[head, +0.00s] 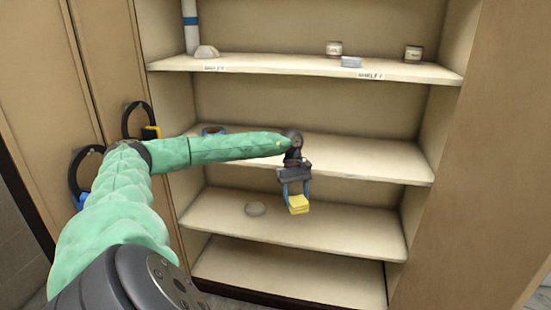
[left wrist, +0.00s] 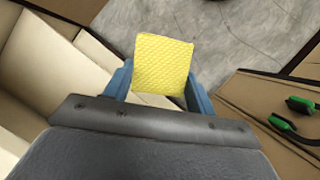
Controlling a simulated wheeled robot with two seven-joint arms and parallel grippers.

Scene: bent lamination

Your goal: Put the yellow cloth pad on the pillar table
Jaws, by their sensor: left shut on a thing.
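The yellow cloth pad (head: 298,204) is a small square, held between the blue fingers of my left gripper (head: 296,194). In the head view the gripper points down in front of the cabinet's shelves, with the pad at its fingertips. In the left wrist view the pad (left wrist: 163,64) has a quilted texture and sits between the two blue fingers (left wrist: 160,85), with floor beyond it. The left gripper is shut on the pad. My right gripper is in neither view. No pillar table shows in either view.
An open cabinet has several shelves (head: 300,220). Black loops hang on the left door.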

